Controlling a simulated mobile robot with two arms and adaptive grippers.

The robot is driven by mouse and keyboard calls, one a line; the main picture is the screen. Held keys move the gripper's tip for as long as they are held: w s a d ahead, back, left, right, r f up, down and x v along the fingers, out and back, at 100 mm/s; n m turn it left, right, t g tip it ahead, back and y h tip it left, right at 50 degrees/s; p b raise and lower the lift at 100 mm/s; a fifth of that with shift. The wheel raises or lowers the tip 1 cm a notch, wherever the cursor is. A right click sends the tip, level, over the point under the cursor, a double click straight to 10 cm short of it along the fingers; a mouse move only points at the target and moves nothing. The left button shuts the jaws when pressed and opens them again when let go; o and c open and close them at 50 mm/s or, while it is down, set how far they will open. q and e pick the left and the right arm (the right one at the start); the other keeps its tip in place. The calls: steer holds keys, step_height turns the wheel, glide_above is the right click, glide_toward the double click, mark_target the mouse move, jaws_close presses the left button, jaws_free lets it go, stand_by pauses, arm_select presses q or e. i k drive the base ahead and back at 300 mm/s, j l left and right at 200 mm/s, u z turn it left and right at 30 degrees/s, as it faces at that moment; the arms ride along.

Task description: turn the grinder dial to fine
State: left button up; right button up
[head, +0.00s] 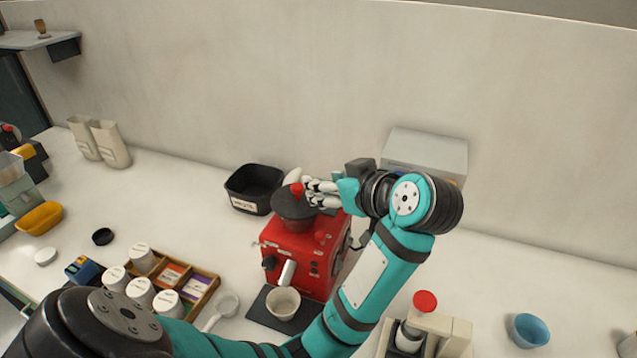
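The red grinder (288,245) stands on the counter in the middle of the head view, with a dark round hopper (291,212) on top. A small red knob (297,189) shows at the top of the hopper. A dark knob (269,263) sits on the grinder's front left; I cannot tell which part is the dial, and no fine mark is readable. My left gripper (308,192) reaches in from the right side of the grinder, its fingertips at the red knob. Whether the fingers grip the knob is too small to tell. My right gripper is not in view.
A white cup (283,303) stands on a dark mat below the grinder's spout. A black bin (254,188) is behind left, a grey box (427,152) behind right. A wooden tray (205,292) with white-lidded jars is front left. A blue cup (529,330) stands far right.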

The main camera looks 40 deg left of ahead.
mark_target(269, 264)
steer(key=k, duration=1.5)
